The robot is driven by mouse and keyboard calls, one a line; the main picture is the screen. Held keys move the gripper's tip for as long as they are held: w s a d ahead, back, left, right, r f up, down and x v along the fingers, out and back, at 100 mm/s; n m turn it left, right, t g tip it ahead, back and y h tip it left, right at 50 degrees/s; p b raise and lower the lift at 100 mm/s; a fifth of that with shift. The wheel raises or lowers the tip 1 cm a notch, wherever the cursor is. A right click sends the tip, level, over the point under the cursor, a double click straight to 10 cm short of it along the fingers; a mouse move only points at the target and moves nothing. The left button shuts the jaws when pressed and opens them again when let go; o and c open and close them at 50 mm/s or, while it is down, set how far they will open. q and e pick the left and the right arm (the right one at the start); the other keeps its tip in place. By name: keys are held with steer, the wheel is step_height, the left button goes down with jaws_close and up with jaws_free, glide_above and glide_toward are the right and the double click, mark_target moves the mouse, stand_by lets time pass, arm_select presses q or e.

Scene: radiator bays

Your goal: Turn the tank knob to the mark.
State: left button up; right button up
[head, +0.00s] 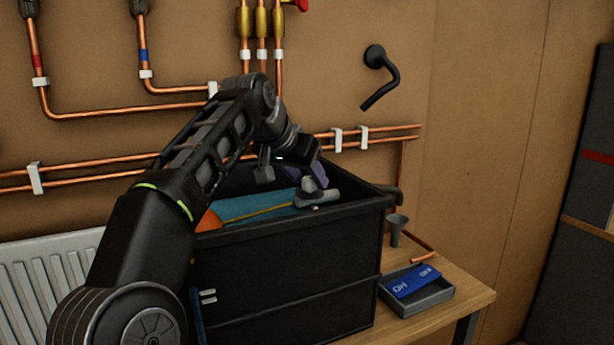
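I cannot pick out a tank, a tank knob or a mark in the head view. My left gripper (286,168) hangs over the open black crate (290,270), at the end of my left arm, which comes in from the lower left. Its fingers are dark and small, and I cannot tell whether they are open or shut. My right gripper is out of view.
The crate also holds a teal item (245,207) and an orange one (208,221). A tray (432,298) with a blue object and a grey funnel (397,229) stand right of it on the wooden bench. Copper pipes (110,113) and a black bent arm (381,80) are on the wall.

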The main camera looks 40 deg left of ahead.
arm_select(q)
steer(key=shift+o, duration=0.3)
steer(key=v, duration=0.7)
steer(key=shift+s+r, duration=0.25)
steer(key=shift+s, duration=0.05)
steer(key=shift+d, duration=0.1)
